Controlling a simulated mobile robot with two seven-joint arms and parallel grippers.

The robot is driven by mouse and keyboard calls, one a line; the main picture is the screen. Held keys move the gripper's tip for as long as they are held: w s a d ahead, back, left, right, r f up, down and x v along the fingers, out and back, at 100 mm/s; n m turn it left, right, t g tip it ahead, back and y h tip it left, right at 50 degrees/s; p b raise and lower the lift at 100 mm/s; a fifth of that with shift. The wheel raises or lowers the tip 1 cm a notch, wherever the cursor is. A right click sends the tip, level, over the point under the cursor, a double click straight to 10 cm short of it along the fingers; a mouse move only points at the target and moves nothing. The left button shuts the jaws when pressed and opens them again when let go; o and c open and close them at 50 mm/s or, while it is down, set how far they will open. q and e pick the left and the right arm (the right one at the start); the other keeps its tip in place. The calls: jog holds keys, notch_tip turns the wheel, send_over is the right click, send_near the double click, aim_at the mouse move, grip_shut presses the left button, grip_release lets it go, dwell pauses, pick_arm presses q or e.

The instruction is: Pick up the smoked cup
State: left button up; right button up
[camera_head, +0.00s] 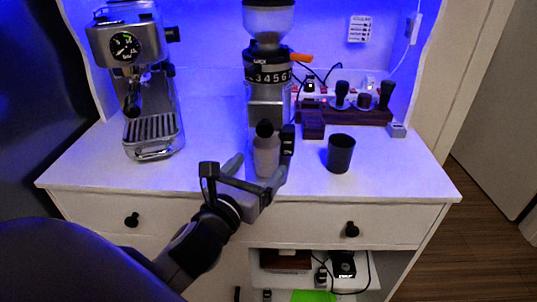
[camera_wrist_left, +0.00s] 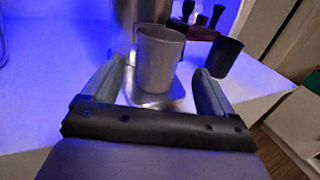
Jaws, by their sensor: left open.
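I cannot tell for sure which of the two is the smoked cup. My left gripper (camera_head: 257,172) is open at the cabinet's front edge. In the left wrist view its fingers (camera_wrist_left: 160,74) point toward the grey cup, which lies between them in the picture; contact is not visible.
The grinder (camera_head: 269,75) stands right behind the grey cup. An espresso machine (camera_head: 140,80) is at the left. A dark wooden stand (camera_head: 355,115) with black-handled tools is behind the dark cup. The cabinet top is clear between the machine and the grinder.

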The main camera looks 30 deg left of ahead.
aim_at(261, 160)
pick_arm(q)
jog(key=shift+w+a+r+p, duration=0.1)
jog(key=shift+w+a+p, duration=0.15)
jog(key=shift+w, duration=1.1)
jog(key=shift+w+a+r+p, duration=0.1)
jog(key=shift+w+a, duration=0.2)
jog(key=shift+w, duration=1.05)
jog(key=c, duration=1.1)
